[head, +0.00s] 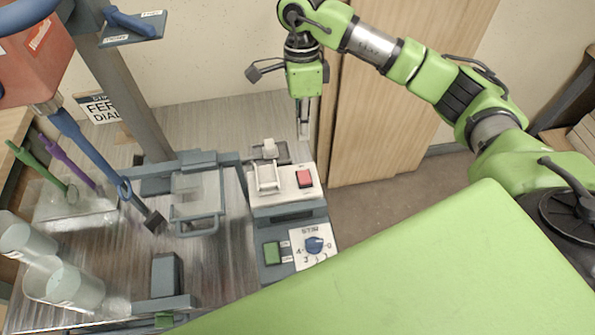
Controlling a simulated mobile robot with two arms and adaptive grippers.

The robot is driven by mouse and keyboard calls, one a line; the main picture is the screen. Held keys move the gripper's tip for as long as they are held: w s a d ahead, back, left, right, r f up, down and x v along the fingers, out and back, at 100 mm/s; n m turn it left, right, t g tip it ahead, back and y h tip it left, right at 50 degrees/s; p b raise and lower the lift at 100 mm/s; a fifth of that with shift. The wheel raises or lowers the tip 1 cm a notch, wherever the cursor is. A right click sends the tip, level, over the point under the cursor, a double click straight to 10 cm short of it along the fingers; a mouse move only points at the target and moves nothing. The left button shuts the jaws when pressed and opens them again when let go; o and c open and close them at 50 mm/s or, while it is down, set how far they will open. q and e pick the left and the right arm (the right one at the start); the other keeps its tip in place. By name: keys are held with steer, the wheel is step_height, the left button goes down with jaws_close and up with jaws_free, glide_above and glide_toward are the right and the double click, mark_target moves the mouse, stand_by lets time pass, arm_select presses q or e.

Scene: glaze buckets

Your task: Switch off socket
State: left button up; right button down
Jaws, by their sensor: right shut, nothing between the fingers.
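The socket (285,190) is a pale box on a grey mount, right of the table's middle. Its red rocker switch (305,178) is on the right of its top face, and a grey-white plug-like piece (266,178) is on the left. I cannot tell which side of the rocker is pressed. My right gripper (303,135) points down with its fingers together and empty. In the picture its tips are just above the red switch and appear apart from it. My left gripper is not in view.
Below the socket, a panel carries a green switch (272,253) and a blue dial (314,244). A grey post and an orange box (45,60) stand at left. Clear cups (76,288) and handled tools (72,165) are on the left. A wooden panel (385,110) stands behind.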

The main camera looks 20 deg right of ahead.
mark_target(304, 179)
steer(key=shift+r+n, duration=0.1)
steer(key=shift+n, duration=0.2)
steer(key=f+p, duration=0.1)
steer(key=f, duration=0.3)
steer(key=s+f+p, duration=0.1)
steer(key=f, duration=0.4)
steer(key=s+f+p, duration=0.1)
steer(key=f, duration=0.3)
steer(key=shift+s+a+f+p, duration=0.15)
steer(key=shift+a+f+p, duration=0.05)
steer(key=shift+a+p, duration=0.1)
steer(key=shift+f, duration=0.25)
steer(key=shift+f, duration=0.1)
